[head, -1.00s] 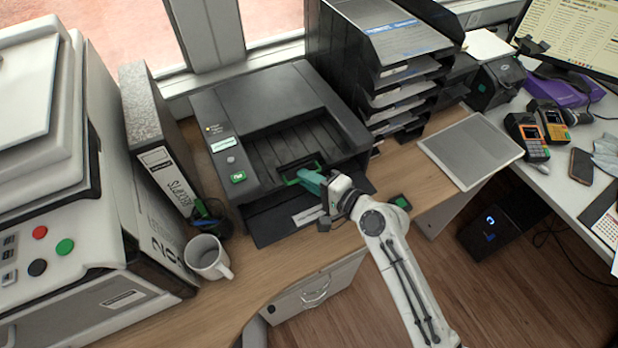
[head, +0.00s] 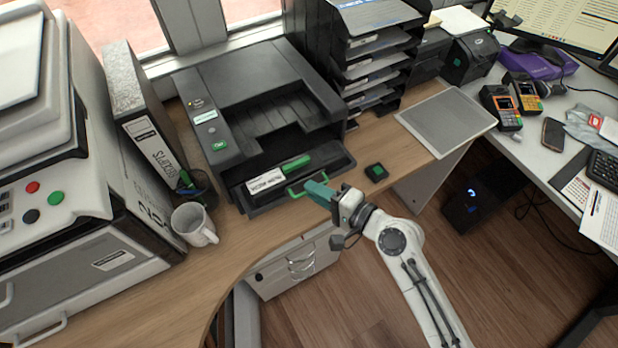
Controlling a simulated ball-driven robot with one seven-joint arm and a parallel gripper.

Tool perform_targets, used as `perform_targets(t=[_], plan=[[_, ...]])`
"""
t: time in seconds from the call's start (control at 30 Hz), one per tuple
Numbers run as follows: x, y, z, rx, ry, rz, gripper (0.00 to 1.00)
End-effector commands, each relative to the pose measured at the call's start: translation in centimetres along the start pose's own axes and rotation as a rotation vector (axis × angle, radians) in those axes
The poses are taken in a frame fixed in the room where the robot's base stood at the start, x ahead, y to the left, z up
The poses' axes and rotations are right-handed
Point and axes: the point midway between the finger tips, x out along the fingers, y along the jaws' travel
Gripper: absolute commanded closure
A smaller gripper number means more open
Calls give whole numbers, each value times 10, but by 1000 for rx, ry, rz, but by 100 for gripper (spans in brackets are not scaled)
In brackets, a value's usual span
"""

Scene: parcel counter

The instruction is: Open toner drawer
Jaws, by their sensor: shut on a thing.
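The printer (head: 262,85) stands on the wooden counter in the head view. Its front is open, and the black toner drawer (head: 331,166) is drawn out toward me. A toner cartridge (head: 265,182) with a white label and a green part (head: 297,163) lies in the drawer. My gripper (head: 311,190) is at the front of the drawer, shut on the green handle (head: 294,188). The fingertips partly hide the handle's right side.
A small black block with a green top (head: 376,171) lies on the counter right of my gripper. A white mug (head: 192,224) and a pen cup (head: 197,187) stand left of the drawer. A paper tray stack (head: 366,60) and a flat grey pad (head: 447,121) are to the right.

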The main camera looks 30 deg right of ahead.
Motion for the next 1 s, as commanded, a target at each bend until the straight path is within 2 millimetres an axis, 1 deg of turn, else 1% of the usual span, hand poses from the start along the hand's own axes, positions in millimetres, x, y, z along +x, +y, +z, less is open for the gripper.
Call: perform_targets(t=[0.1,0.33,0.37,0.6,0.87,1.0], plan=[[-4,3,1,1,1,4,100],[-4,3,1,0,1,3,100],[-4,3,1,0,1,3,90],[-4,2,1,0,1,2,67],[-4,1,1,0,1,1,66],[-15,3,1,1,2,0,66]])
